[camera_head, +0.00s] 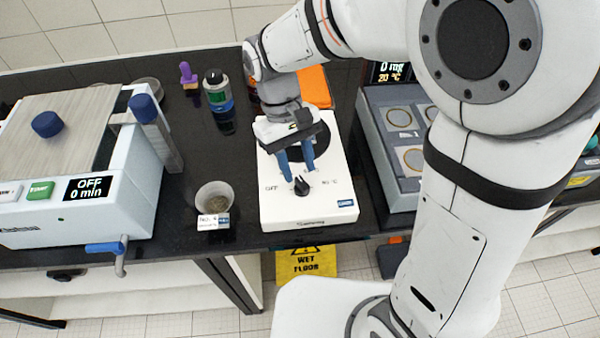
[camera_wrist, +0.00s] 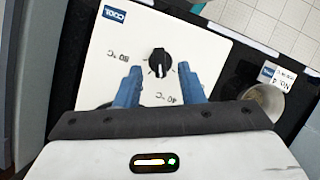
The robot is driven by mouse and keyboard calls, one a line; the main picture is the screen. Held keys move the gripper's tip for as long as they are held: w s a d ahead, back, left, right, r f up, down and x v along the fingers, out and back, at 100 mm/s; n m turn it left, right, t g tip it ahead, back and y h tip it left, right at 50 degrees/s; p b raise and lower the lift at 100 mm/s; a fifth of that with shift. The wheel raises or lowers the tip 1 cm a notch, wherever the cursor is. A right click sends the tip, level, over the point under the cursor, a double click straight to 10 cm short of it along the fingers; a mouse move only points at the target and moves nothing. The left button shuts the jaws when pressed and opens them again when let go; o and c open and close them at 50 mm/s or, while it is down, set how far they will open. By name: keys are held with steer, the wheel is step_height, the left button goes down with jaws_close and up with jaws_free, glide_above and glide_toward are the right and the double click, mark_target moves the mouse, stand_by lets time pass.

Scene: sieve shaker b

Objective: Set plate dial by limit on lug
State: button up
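A white hot plate (camera_head: 335,203) with a dark round top stands on the black bench. Its black dial (camera_head: 301,186) is on the front panel, with OFF to its left and 80 °C to its right. In the wrist view the dial (camera_wrist: 159,62) has a white mark that seems to point toward my gripper, near a 40 °C label. My gripper (camera_head: 296,173) is open, its blue fingers (camera_wrist: 160,68) apart on either side of the dial in that view. Contact cannot be told. A cup (camera_head: 214,197) with a small "No. 4" tag (camera_head: 213,222) stands left of the plate; finer print is unreadable.
A white machine (camera_head: 125,200) with an OFF, 0 min display stands at left. A dark bottle (camera_head: 217,100) and a purple item (camera_head: 188,75) are behind. A grey balance unit (camera_head: 375,125) is close on the right. A yellow wet floor sign (camera_head: 306,262) is below the bench edge.

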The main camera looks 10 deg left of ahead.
steer(key=v, duration=0.4)
steer(key=shift+r, duration=0.15)
steer(key=s+d+m+t+y, duration=0.1)
steer(key=s+d+m+t, duration=0.1)
steer(key=d, duration=0.8)
steer(key=s+d+r+m+t+y, duration=0.1)
steer(key=d+m+t, duration=0.3)
steer(key=d, duration=0.7)
steer(key=shift+s+d+r+m+t+y, duration=0.25)
steer(key=shift+s+m+y, duration=0.2)
steer(key=shift+m, duration=0.45)
